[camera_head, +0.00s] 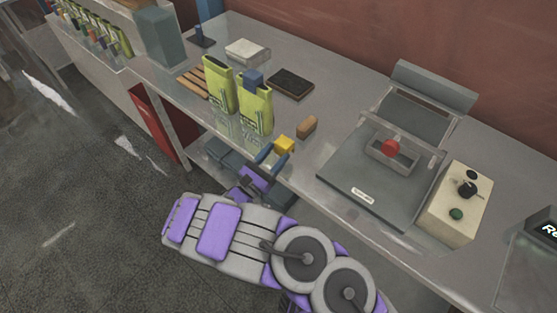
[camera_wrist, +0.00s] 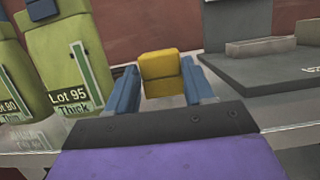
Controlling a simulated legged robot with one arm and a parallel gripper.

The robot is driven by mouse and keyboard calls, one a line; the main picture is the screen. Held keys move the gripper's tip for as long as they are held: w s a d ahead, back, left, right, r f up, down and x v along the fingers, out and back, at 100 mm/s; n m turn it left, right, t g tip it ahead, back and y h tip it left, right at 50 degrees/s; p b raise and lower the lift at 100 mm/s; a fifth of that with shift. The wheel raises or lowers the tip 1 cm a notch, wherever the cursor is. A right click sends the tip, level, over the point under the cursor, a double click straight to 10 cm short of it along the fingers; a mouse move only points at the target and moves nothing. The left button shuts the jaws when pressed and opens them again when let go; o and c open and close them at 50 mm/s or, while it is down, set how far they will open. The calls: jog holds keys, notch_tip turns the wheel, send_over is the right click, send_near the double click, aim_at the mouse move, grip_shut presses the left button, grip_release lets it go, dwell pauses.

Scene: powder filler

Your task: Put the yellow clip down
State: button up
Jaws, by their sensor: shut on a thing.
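The yellow clip (camera_head: 284,144) is a small yellow block at the tip of my gripper (camera_head: 274,153), near the front edge of the grey bench. In the wrist view the clip (camera_wrist: 161,74) sits between the two blue fingers of my gripper (camera_wrist: 162,82), and they are shut on it. I cannot tell whether the clip touches the bench top.
Two green pouches (camera_head: 218,84) stand left of the clip; one (camera_wrist: 71,69) reads "Lot 95 Thick". A brown block (camera_head: 307,126) lies close by on the right. A grey machine (camera_head: 373,186) and control box (camera_head: 455,207) stand further right. A dark pad (camera_head: 290,84) lies behind.

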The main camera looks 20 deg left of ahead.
aim_at(277, 160)
jog(key=shift+w+a+f, duration=0.2)
jog(key=shift+w+a, duration=0.2)
jog(key=shift+w, duration=0.15)
jog(key=shift+w+d, duration=0.15)
jog(key=shift+w, duration=0.15)
jog(key=f, duration=0.1)
jog(key=d+f+b, duration=0.1)
jog(key=f, duration=0.1)
jog(key=shift+w+d+b, duration=0.25)
jog(key=shift+d+b, duration=0.05)
jog(key=shift+f, duration=0.2)
jog(key=shift+a, duration=0.55)
jog(key=o, duration=0.8)
jog(key=shift+f, duration=0.1)
jog(key=shift+o, duration=1.1)
jog(key=shift+d, duration=0.4)
jog(key=shift+s+a, duration=0.25)
jog(key=shift+a, duration=0.05)
jog(key=p+v, duration=0.2)
jog(key=v, duration=0.9)
jog(key=shift+s, duration=0.2)
